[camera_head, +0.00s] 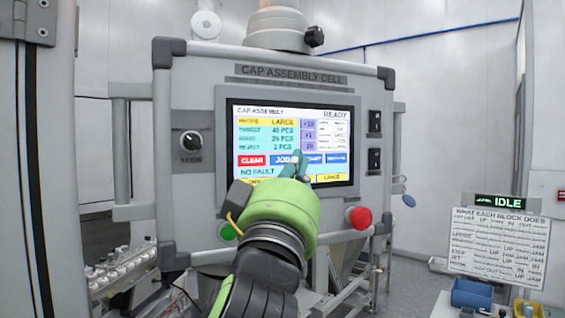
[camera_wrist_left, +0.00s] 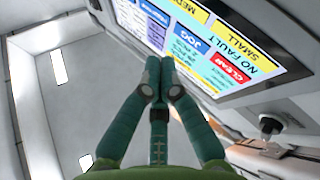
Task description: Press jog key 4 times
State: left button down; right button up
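The blue JOG key (camera_head: 280,160) is on the lit touch screen of the cap assembly panel, between the red CLEAR key and another blue key. In the left wrist view the JOG key (camera_wrist_left: 187,41) shows upside down, just beyond the fingers. My left gripper (camera_head: 296,162) is in front of the screen, its fingertips over the right end of the JOG key. In the left wrist view its two teal fingers meet, shut with nothing between them. I cannot tell whether the tips touch the glass. My right gripper is not in view.
The panel (camera_head: 190,85) also carries a black rotary knob (camera_head: 191,140), a green button (camera_head: 228,232), a red mushroom button (camera_head: 358,217) and black rocker switches (camera_head: 375,121). The screen reads READY and NO FAULT. A sign board (camera_head: 500,245) and blue bin (camera_head: 471,294) stand at right.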

pick_arm(q)
jog(key=s, duration=0.1)
jog(key=s+d, duration=0.1)
jog(key=shift+s+d, duration=0.2)
jog(key=shift+s, duration=0.2)
dwell(3.7)
